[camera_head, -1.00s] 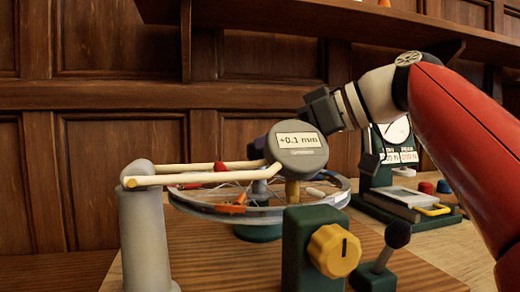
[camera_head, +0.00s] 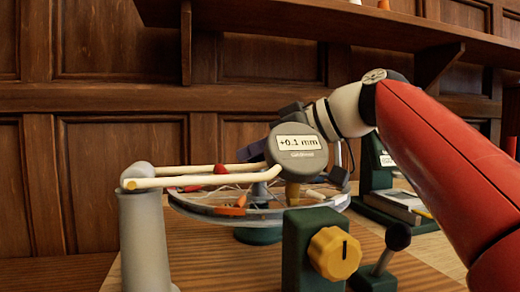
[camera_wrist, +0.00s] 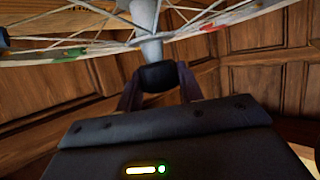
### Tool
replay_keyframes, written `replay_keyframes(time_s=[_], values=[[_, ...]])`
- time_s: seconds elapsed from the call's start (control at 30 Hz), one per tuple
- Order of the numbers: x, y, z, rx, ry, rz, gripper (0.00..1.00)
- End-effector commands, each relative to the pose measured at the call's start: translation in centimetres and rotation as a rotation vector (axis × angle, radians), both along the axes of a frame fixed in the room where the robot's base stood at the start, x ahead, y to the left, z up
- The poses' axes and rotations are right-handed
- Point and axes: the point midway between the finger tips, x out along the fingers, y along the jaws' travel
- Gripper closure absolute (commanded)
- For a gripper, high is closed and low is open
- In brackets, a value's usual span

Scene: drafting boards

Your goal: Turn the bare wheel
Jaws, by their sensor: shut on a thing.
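The bare wheel (camera_head: 205,212) lies flat on a stand, a clear-grey rim with thin spokes and coloured tags. Its grey hub (camera_head: 258,188) rises in the middle. In the wrist view, my gripper (camera_wrist: 158,82) is shut on a dark cylindrical piece (camera_wrist: 160,73) at the end of the grey hub (camera_wrist: 150,45), with a finger on each side. The wheel's spokes fan out from the hub across the top of that view. In the head view, my gripper is mostly hidden behind the round dial gauge (camera_head: 300,156), which reads +0.1 mm.
A grey post (camera_head: 143,235) carries cream rods (camera_head: 205,179) in front of the wheel. A green block with a yellow knob (camera_head: 334,252) and a black-ball lever (camera_head: 397,237) stand in the foreground. A green-based instrument (camera_head: 375,205) stands at right.

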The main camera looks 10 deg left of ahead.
Motion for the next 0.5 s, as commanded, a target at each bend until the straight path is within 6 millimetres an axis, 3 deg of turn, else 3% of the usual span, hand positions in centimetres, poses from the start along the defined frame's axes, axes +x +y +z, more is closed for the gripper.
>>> replay_keyframes(time_s=[0.23, 0.5], values=[[0.16, -0.02, 0.12, 0.000, 0.004, 0.033, 1.00], [0.26, -0.02, 0.42, 0.000, 0.006, 0.321, 1.00]])
